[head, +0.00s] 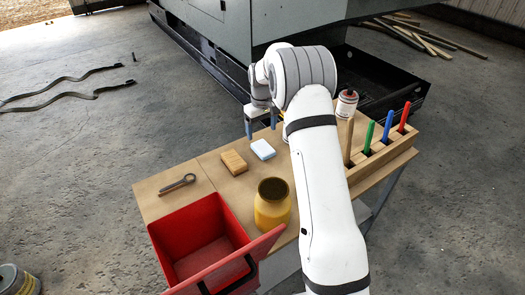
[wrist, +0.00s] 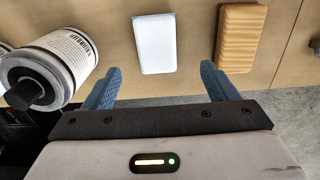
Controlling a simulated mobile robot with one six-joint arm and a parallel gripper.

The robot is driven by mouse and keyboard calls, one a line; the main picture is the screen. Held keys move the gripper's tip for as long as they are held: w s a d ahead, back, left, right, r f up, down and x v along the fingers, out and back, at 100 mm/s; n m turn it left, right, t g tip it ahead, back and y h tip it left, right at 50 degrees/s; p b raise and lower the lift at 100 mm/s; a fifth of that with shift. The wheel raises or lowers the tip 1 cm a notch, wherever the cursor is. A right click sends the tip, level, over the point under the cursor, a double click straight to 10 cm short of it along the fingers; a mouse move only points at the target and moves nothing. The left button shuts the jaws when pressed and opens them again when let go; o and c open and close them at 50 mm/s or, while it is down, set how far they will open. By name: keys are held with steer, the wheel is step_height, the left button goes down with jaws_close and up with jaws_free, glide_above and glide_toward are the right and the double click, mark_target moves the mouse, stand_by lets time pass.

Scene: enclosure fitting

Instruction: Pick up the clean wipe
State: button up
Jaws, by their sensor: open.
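The clean wipe appears as a white block with a pale blue side (head: 262,149), lying flat on the wooden table. It also shows in the wrist view (wrist: 155,43), just beyond the fingertips and roughly centred between them. A tan, striped block (head: 234,161) lies beside it, and in the wrist view that block (wrist: 241,38) is to the right, past the right finger. My gripper (head: 261,124) has two blue fingers and is open and empty near the table's far edge. In the wrist view my gripper (wrist: 161,70) shows nothing between its fingers.
A labelled can (wrist: 58,62) stands left of the fingers in the wrist view. A yellow jar (head: 272,204), an open red box (head: 187,224) and an eye bolt (head: 177,184) are on the table. A wooden rack (head: 385,155) with coloured markers stands at the right.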

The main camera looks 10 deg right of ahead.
mark_target(263, 147)
steer(key=f, duration=0.8)
steer(key=shift+w+d+f, duration=0.1)
steer(key=shift+d, duration=0.15)
steer(key=shift+c, duration=0.6)
steer(key=c, duration=1)
